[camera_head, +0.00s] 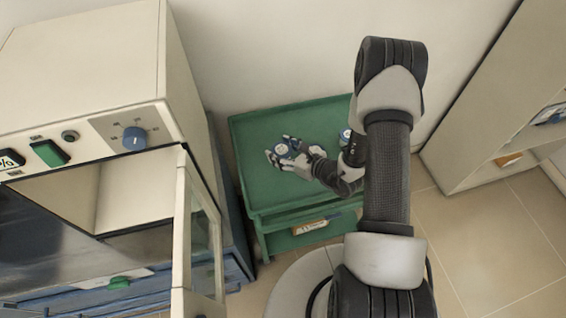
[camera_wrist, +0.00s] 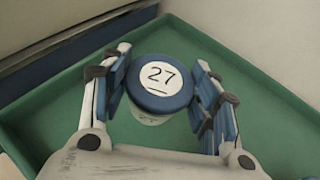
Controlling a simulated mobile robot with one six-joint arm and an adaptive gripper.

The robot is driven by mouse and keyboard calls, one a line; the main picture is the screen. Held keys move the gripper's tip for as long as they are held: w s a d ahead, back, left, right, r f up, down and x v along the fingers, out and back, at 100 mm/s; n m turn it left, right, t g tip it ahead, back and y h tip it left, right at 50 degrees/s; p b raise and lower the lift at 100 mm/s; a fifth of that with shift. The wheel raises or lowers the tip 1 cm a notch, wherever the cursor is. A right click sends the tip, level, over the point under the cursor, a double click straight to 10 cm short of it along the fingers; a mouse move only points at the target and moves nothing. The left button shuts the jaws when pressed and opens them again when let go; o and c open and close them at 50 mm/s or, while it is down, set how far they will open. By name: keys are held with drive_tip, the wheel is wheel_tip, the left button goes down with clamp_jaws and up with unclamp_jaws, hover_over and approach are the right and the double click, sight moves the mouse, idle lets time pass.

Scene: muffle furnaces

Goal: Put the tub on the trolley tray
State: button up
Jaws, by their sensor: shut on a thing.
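The tub (camera_wrist: 160,86) has a blue lid with a white label reading 27 and a pale body below. My gripper (camera_wrist: 162,92) is shut on it, with a finger on each side of the lid. The green trolley tray (camera_wrist: 205,45) lies beneath the tub in the wrist view. In the head view my gripper (camera_head: 283,152) holds the tub (camera_head: 282,150) over the left middle of the tray (camera_head: 262,128). I cannot tell whether the tub's base touches the tray.
A furnace (camera_head: 85,110) with an open door (camera_head: 196,240) stands on the left. A cabinet (camera_head: 490,110) stands on the right. The back left of the tray is clear.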

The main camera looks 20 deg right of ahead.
drive_tip(key=shift+f+b, duration=0.65)
drive_tip(key=shift+f, duration=2.2)
drive_tip(key=shift+f, duration=0.1)
drive_tip(key=o, duration=1.1)
